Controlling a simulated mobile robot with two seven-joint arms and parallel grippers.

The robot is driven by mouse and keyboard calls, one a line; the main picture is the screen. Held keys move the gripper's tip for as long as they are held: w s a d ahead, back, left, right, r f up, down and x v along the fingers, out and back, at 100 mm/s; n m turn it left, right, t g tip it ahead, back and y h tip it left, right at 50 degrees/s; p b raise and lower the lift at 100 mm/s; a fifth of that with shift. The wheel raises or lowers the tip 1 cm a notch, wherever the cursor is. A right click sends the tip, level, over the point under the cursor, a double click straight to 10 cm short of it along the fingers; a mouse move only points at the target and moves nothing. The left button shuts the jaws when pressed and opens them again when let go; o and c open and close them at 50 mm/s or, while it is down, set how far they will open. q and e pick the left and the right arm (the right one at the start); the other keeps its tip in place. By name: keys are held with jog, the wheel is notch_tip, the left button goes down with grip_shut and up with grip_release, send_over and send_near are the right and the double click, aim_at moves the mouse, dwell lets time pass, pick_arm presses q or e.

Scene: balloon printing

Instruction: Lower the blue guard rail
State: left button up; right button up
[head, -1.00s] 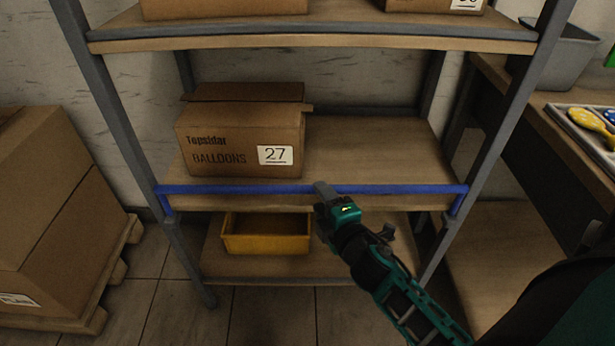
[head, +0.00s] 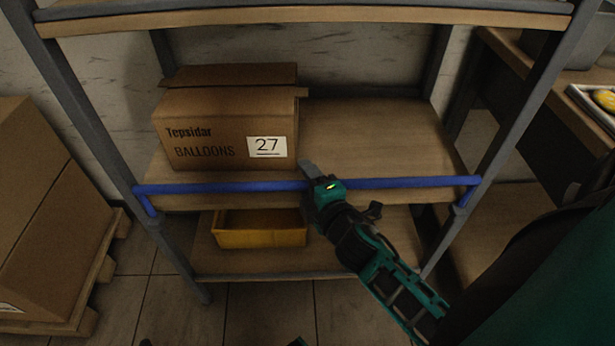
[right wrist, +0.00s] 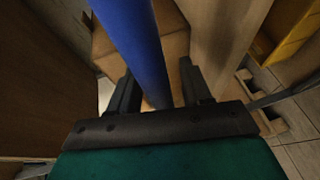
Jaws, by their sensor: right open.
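The blue guard rail (head: 240,187) runs across the front of the middle shelf, between the two grey posts, a little above the shelf edge. My right gripper (head: 310,172) is at the middle of the rail. In the right wrist view the rail (right wrist: 136,45) passes between the two open fingers (right wrist: 158,88) of the right gripper, which are not closed on it. In the head view the rail behind the gripper is hidden. My left gripper does not clearly show; only a small teal piece is at the bottom edge.
A cardboard box marked 27 (head: 225,128) stands on the middle shelf (head: 375,140), behind the rail's left half. A yellow bin (head: 260,238) sits on the lower shelf. A large carton (head: 50,215) on a pallet stands at left. A wooden table (head: 540,75) is at right.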

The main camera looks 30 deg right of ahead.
jog(key=shift+c, duration=0.2)
grip_shut()
dwell(0.4)
